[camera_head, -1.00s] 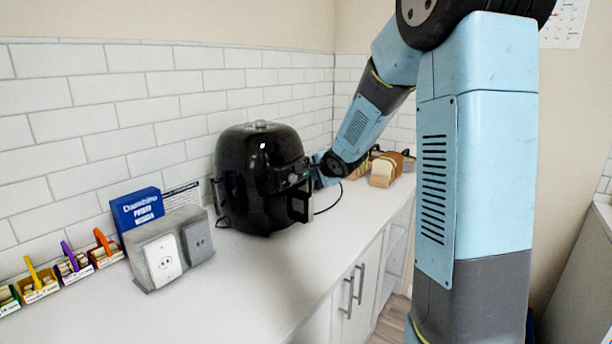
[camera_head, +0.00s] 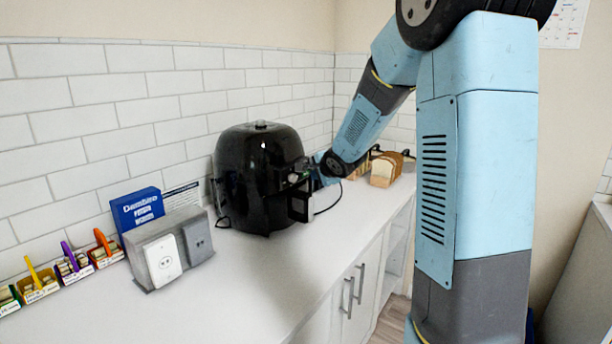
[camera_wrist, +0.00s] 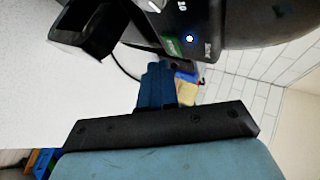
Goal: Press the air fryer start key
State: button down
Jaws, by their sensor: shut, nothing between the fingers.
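The black air fryer (camera_head: 255,190) stands on the counter against the tiled wall. Its control panel faces my arm. In the wrist view the panel (camera_wrist: 200,25) shows at the top, with a green patch (camera_wrist: 172,45), a small blue light (camera_wrist: 189,39) and white markings too small to read. I cannot tell which mark is the start key. My gripper (camera_wrist: 158,68) is shut and empty, its fingertips close to the panel's lower edge beside the green patch. Whether they touch is unclear. In the head view my gripper (camera_head: 312,172) is at the panel's right, partly hidden by my wrist.
The front counter is clear.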

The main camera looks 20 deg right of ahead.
jog(key=shift+w+a+r, duration=0.1)
jog(key=shift+w+a, duration=0.15)
jog(key=shift+w, duration=0.05)
jog(key=shift+w+a, duration=0.25)
dwell(0.9)
jog(key=shift+s+d, duration=0.5)
jog(key=shift+s, duration=0.1)
dwell(0.4)
jog(key=shift+s+d, duration=1.6)
jog(key=shift+s, duration=0.3)
dwell(0.3)
